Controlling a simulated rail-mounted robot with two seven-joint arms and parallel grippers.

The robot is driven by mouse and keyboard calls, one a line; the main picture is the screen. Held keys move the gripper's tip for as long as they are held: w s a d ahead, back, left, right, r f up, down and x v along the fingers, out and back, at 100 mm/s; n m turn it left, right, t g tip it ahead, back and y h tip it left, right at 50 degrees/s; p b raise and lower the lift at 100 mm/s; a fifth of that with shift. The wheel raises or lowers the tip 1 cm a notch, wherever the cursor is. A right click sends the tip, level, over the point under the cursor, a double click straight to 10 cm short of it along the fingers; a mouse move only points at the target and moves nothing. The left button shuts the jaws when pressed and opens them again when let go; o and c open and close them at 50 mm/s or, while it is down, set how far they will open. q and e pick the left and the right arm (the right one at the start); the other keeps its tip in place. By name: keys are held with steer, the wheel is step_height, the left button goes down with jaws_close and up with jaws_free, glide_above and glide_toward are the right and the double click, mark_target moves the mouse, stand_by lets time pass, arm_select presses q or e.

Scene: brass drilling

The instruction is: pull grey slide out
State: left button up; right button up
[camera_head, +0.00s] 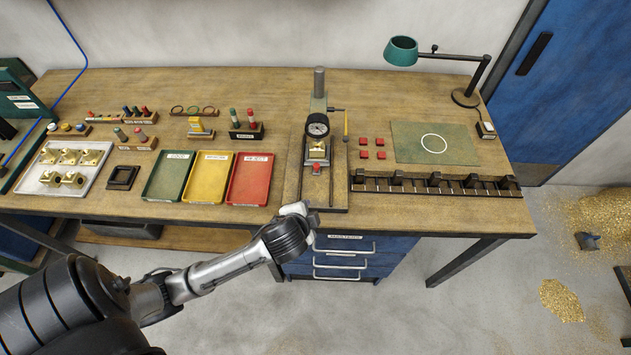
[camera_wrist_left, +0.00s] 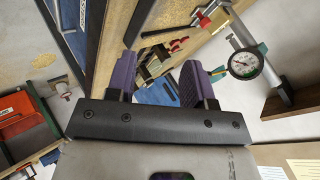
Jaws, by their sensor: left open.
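The drilling fixture with a black-and-white dial gauge (camera_head: 317,125) stands mid-bench on a base between two dark rails. A brass piece (camera_head: 317,151) sits under the gauge, with a small red knob (camera_head: 316,168) in front. The grey slide cannot be told apart clearly from this base. My left gripper (camera_head: 298,210) is at the bench's front edge, just in front of and below the fixture base; its fingertips are mostly hidden by the wrist. In the left wrist view its two purple fingers (camera_wrist_left: 159,82) are apart with nothing gripped. The gauge (camera_wrist_left: 243,64) shows right of them there.
Green, yellow and red trays (camera_head: 249,179) lie left of the fixture. A black slotted rack (camera_head: 434,185) and a green mat (camera_head: 459,146) lie right. Blue drawers with metal handles (camera_head: 341,251) are below the bench edge, close to my left wrist. Brass shavings lie on the floor at right.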

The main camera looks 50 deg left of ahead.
arm_select(q)
steer(key=w+a+f+m+t+y, duration=0.1)
steer(key=w+a+f+m+y, duration=0.15)
steer(key=m, duration=0.55)
steer(key=m+t+y+b, duration=0.1)
steer(key=m+t+b, duration=0.1)
steer(key=m, duration=1.3)
glide_toward(316, 168)
steer(key=x, duration=0.8)
steer(key=shift+w+a+f, duration=0.25)
steer(key=shift+w+a, duration=0.15)
steer(key=shift+w, duration=0.1)
arm_select(e)
step_height(316, 168, down, 3)
steer(key=shift+r, duration=0.15)
steer(key=shift+d, duration=0.1)
arm_select(q)
steer(key=shift+c, duration=0.3)
